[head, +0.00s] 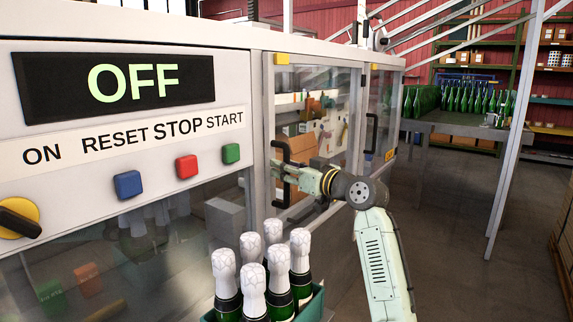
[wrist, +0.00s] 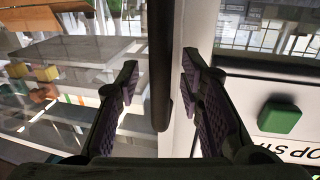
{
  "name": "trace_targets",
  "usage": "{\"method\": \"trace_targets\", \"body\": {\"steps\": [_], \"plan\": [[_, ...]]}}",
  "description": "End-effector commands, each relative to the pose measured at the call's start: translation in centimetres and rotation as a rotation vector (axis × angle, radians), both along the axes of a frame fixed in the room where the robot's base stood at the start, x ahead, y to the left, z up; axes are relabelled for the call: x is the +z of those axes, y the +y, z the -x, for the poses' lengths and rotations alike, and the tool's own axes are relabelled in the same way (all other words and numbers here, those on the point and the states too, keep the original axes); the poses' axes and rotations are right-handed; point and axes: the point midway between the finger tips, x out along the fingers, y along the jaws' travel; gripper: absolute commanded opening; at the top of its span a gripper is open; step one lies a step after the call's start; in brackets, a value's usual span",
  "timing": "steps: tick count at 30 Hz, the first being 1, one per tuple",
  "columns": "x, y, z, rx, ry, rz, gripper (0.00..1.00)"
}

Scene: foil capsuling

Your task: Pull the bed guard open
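The nearer guard door (head: 318,110) on the machine's side is a clear panel in a grey frame, and it looks shut. Its black bar handle (head: 281,196) stands upright near the door's left edge. My gripper (head: 277,172) is at this handle, reaching in from the right. In the wrist view, my gripper (wrist: 160,80) is open, with one purple-padded finger on each side of the black handle (wrist: 161,60). Gaps show between the handle and both fingers. A second guard door (head: 384,100) with its own black handle (head: 371,133) is farther along. No label names either as the bed guard.
The machine's display (head: 120,83) reads OFF. Below it are a yellow-black knob (head: 18,218) and blue, red and green buttons. A green crate (head: 312,306) of foil-topped bottles stands at the front, below my arm. A table (head: 460,120) of green bottles stands at the back right; floor between is clear.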

Motion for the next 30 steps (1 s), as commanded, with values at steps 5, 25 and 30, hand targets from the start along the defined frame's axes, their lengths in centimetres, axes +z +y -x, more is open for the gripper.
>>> {"method": "trace_targets", "body": {"steps": [5,25,30], "plan": [[-0.02,0.08,-0.07,0.0,0.0,0.0,0.35],[0.0,0.05,-0.04,0.0,0.0,0.0,0.0],[0.0,0.04,-0.04,0.0,0.0,0.0,0.0]]}}
